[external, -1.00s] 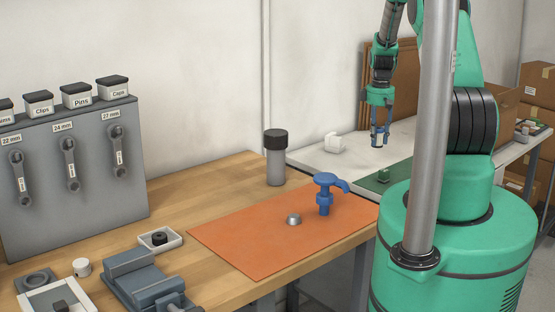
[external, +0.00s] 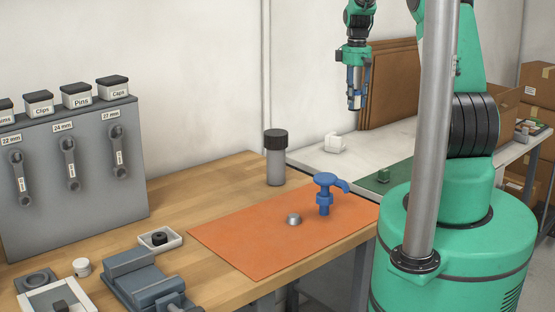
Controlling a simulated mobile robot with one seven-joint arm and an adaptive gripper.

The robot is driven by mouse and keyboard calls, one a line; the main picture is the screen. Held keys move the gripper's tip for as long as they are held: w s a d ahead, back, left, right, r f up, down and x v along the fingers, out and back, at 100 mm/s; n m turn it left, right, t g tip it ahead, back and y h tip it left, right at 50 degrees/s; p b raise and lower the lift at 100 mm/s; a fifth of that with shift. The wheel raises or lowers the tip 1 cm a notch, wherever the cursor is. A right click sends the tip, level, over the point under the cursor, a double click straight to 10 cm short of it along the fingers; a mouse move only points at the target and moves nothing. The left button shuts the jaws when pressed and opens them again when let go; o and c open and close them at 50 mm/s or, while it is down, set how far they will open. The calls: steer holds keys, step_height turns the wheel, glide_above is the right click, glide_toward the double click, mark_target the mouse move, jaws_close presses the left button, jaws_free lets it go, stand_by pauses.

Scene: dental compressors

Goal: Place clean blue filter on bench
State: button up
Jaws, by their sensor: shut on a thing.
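My gripper (external: 356,97) hangs pointing down in the air, above the white bench (external: 370,158) at the back. It is shut on a small piece with blue on it, which I take to be the blue filter (external: 356,103); it is mostly hidden between the fingers and too small to show its shape. The wooden bench (external: 215,190) stands in front and to the left, with an orange mat (external: 250,243) on it. The held piece is clear of both benches.
A blue tap-like part (external: 325,190) and a small silver dome (external: 293,219) stand on the orange mat. A dark-capped jar (external: 275,165) stands behind it. A white part (external: 335,143) and a green mat (external: 385,178) lie on the white bench. The mat's left half is clear.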

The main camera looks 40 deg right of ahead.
steer(key=w+a+r+n+b, duration=0.1)
steer(key=w+a+n+b, duration=0.15)
steer(key=a, duration=2.15)
steer(key=s+a+n+b, duration=0.1)
steer(key=s+a+n, duration=0.25)
steer(key=a, duration=1.05)
steer(key=s+a+n, duration=0.2)
steer(key=s+a, duration=0.3)
steer(key=a, duration=0.9)
steer(key=s+a+f+n+b, duration=0.1)
steer(key=s+a+n, duration=0.2)
steer(key=s+a, duration=0.8)
steer(key=s+a+f+n+b, duration=0.15)
steer(key=s+a+n, duration=0.25)
steer(key=s+a, duration=0.75)
steer(key=s+d+f, duration=0.1)
steer(key=f, duration=0.2)
steer(key=s+d+f, duration=0.1)
steer(key=f, duration=0.3)
steer(key=s+d+f, duration=0.1)
steer(key=s+f, duration=0.1)
steer(key=f, duration=0.1)
steer(key=shift+d+f, duration=0.25)
steer(key=shift+d, duration=0.05)
steer(key=shift+w, duration=0.1)
